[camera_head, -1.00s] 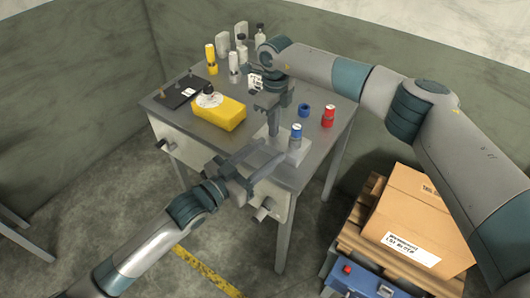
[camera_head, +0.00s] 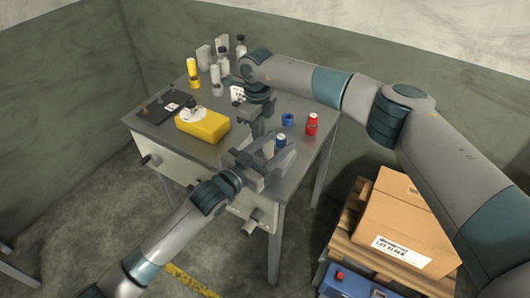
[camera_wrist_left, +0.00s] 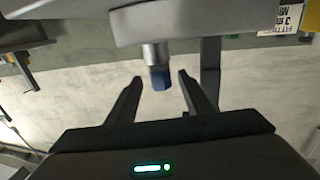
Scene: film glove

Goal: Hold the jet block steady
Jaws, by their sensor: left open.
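The jet block seems to be the pale grey block (camera_head: 288,154) at the table's front right corner, with a blue-capped metal piece (camera_head: 280,141) standing on it. My left gripper (camera_head: 265,160) is open at the table's front edge and partly hides the block. A broad grey surface (camera_wrist_left: 215,22) fills the top there. My right gripper (camera_head: 260,128) points down just behind the block; its fingers are too small and overlapped to judge.
A yellow block (camera_head: 203,125) and a dark plate with pegs (camera_head: 160,107) lie on the left of the table. A blue ring (camera_head: 288,119) and a red canister (camera_head: 311,124) stand to the right. Bottles (camera_head: 217,70) stand behind. A cardboard box (camera_head: 405,220) sits on a pallet at right.

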